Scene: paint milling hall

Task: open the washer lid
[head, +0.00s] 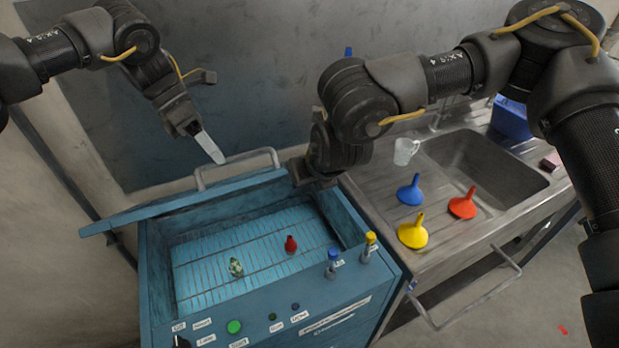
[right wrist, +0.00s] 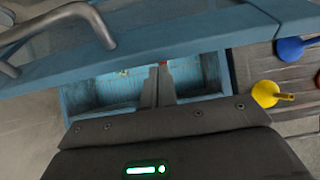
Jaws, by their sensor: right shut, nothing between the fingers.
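The blue washer (head: 270,312) stands at the lower middle of the head view. Its lid (head: 150,212) is raised at the back, seen nearly edge-on, and the inside shows. A grey bar handle (head: 235,165) is on the lid; in the right wrist view the handle (right wrist: 75,14) is at the upper left. My right gripper (right wrist: 158,72) is shut and empty, its tips close to the lid's lower edge in that view; contact is unclear. In the head view its fingers are hidden near the lid's right end. My left gripper (head: 214,152) hangs above the lid, near the handle; its opening is unclear.
A red item (head: 291,244) and a green-white item (head: 236,267) lie inside the washer. Bottles with blue (head: 332,262) and yellow (head: 369,247) caps stand on its front right. Blue (head: 410,192), red (head: 463,205) and yellow (head: 413,234) funnels stand by the sink (head: 485,165).

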